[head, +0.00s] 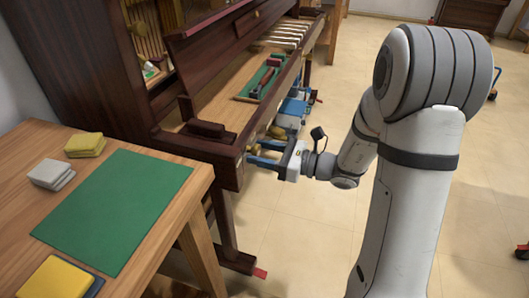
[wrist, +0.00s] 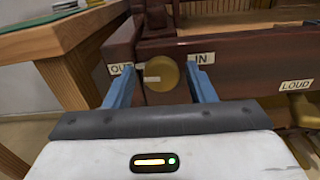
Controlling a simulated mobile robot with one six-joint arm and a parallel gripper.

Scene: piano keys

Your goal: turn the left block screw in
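The left block screw (wrist: 164,74) is a round brass knob on the piano's dark wooden front, with a small pale mark on its left side. An OUT label (wrist: 121,68) is on its left and an IN label (wrist: 201,58) on its upper right. My gripper (wrist: 159,68) is open, with one blue finger on each side of the knob and gaps showing between. In the head view my gripper (head: 257,153) reaches left to the piano's near front corner. How deep the fingers sit around the knob is hard to tell.
A LOUD label (wrist: 296,85) and brass parts are at the right. The opened piano (head: 215,125) holds a green tray (head: 247,92) with tools. A wooden table (head: 135,255) with a green mat (head: 115,210) and sponge-like blocks stands at the left.

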